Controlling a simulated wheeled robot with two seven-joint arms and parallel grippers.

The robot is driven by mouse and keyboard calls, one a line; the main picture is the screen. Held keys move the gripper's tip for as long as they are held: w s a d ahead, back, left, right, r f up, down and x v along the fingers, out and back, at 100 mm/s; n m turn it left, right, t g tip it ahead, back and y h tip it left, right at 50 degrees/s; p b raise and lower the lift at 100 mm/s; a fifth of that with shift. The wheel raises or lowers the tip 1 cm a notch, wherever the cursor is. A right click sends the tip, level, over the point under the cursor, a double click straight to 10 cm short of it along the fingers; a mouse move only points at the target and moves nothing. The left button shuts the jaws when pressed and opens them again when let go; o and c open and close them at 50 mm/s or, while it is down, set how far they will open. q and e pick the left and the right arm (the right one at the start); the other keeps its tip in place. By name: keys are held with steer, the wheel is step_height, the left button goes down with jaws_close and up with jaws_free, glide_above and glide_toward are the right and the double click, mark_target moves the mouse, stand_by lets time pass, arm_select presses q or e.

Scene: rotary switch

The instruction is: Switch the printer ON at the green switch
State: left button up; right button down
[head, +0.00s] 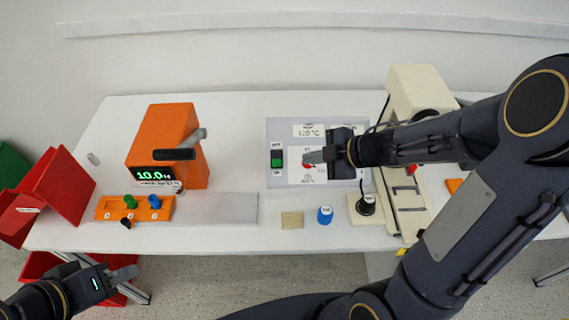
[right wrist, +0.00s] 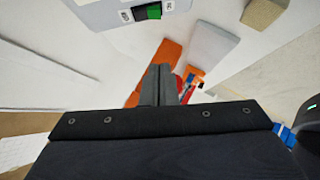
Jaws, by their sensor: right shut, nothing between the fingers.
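The green switch (head: 277,158) is a black rocker with a green lower half, set at the left of a grey panel (head: 279,124) on the table. Small labels sit above and below it. In the right wrist view the switch (right wrist: 149,12) shows at the top edge, its green part between a black part and a white label. My right gripper (head: 308,158) is shut and empty, over the panel to the right of the switch and apart from it. Its fingers also show in the right wrist view (right wrist: 157,85). My left gripper (head: 132,267) hangs low at the table's front left; its jaw opening is unclear.
A red knob (head: 308,165) is partly hidden by my right gripper. An orange machine (head: 165,137) with a green display stands left of the panel. A cream machine (head: 412,90) stands right. A beige block (head: 291,220) and blue knob (head: 325,215) lie in front.

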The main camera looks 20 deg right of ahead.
mark_target(276, 166)
steer(key=b+x, duration=0.1)
steer(key=x, duration=0.3)
steer(key=d+f+b+x, duration=0.1)
steer(key=x, duration=0.3)
steer(key=b+x, duration=0.2)
steer(key=x, duration=0.2)
steer(key=shift+w+d+f, duration=0.2)
steer(key=shift+d+f, duration=0.05)
steer(key=shift+d, duration=0.05)
steer(key=shift+w+f, duration=0.3)
steer(key=f+b, duration=0.1)
steer(key=b, duration=0.2)
steer(key=shift+d+t, duration=0.1)
steer(key=shift+t, duration=0.2)
steer(key=shift+r, duration=0.2)
steer(key=shift+r+p, duration=0.15)
steer(key=shift+p, duration=0.25)
